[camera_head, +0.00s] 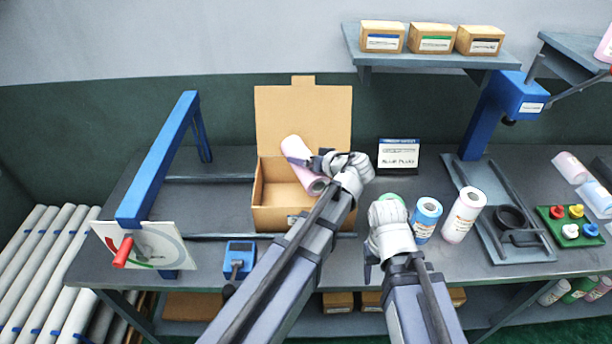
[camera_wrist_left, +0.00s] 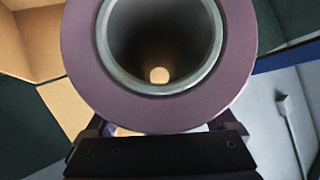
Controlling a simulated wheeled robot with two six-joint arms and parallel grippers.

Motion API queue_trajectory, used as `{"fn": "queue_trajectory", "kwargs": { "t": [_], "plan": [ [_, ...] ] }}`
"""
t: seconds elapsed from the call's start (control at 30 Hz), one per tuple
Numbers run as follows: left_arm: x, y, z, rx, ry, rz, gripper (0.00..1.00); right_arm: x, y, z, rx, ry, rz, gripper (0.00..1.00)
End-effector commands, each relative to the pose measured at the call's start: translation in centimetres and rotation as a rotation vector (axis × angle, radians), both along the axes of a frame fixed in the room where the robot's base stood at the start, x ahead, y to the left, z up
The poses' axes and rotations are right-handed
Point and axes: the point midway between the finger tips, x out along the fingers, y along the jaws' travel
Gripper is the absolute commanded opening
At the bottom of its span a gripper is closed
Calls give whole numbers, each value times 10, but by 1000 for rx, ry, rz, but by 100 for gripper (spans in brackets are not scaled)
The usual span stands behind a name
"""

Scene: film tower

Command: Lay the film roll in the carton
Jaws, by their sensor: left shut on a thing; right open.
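The pink film roll (camera_head: 297,150) is tilted in the open mouth of the carton (camera_head: 285,218), its near end low and toward the right. My left gripper (camera_head: 322,163) is shut on it from the right side. In the left wrist view the roll's end (camera_wrist_left: 245,60) fills the top, with its hollow grey core facing the camera. I cannot tell whether the roll touches the carton floor. The carton's lid stands upright behind. My right gripper (camera_head: 388,212) is open and empty over the table, right of the carton; its fingers are mostly hidden.
A blue roll (camera_head: 427,218) and a pale pink roll (camera_head: 464,213) stand beside my right gripper. A blue frame (camera_head: 163,160) stands left of the carton. A sign (camera_head: 398,156) stands behind, and a blue press (camera_head: 510,100) is at right. The table left of the carton has free room.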

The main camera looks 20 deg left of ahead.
Motion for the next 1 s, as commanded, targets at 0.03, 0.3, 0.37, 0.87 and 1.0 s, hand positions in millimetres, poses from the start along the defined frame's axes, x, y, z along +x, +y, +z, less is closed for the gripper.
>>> {"fn": "queue_trajectory", "kwargs": {
  "t": [0.03,0.3,0.37,0.87,1.0],
  "plan": [
    [0,0,1,2,-1,0,0,0,0,1,0,0,0,59],
    [0,0,-18,2,-1,0,0,0,0,-18,0,0,0,59],
    [0,0,-25,2,-1,0,0,0,0,-26,0,0,0,59],
    [0,0,-37,2,-1,0,0,0,0,-38,0,0,0,59],
    [0,0,-42,2,-1,0,0,0,0,-42,0,0,0,59]
  ]
}}
